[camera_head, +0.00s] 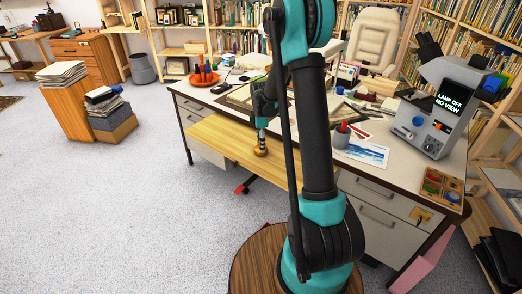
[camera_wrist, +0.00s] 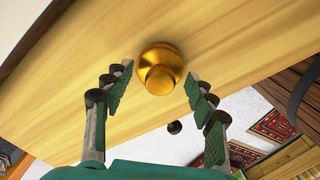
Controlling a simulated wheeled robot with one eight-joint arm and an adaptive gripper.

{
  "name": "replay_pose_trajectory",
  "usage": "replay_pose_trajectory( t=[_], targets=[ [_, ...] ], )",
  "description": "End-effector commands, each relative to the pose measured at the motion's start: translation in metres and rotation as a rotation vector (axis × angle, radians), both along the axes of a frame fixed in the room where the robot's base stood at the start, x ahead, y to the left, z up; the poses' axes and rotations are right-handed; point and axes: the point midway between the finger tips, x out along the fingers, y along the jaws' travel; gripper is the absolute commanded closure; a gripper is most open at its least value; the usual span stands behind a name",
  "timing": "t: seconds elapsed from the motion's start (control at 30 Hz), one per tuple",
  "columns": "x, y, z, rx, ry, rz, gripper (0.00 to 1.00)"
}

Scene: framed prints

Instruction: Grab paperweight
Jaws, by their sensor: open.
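The paperweight is a round golden knob-shaped piece (camera_wrist: 160,68) that stands on a light wooden board in the wrist view. In the head view the brass paperweight (camera_head: 261,150) sits near the middle of the pulled-out wooden board (camera_head: 215,137) at the desk's front. My gripper (camera_wrist: 158,88) is open, with one finger to the left and one to the right of the paperweight, and its fingertips appear apart from it. In the head view my gripper (camera_head: 261,130) is just above the paperweight, small and partly dark.
The desk (camera_head: 375,172) behind holds a grey pen cup (camera_head: 341,138), a blue print (camera_head: 366,152), frames and a grey microscope-like device (camera_head: 436,110). A tray of coloured jars (camera_head: 440,187) is at the right. My arm hides part of the desk.

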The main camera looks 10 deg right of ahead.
Motion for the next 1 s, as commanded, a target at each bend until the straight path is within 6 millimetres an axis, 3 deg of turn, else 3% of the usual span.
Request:
replay_pose_trajectory(
  t=[0.3, 0.73, 1.0],
  targets=[
    [-0.0001, -0.0002, -0.0049, 0.0, 0.0, 0.0, 0.45],
    [-0.0001, -0.0002, -0.0049, 0.0, 0.0, 0.0, 0.98],
    [-0.0004, -0.0003, -0.0051, 0.0, 0.0, 0.0, 1.0]
  ],
)
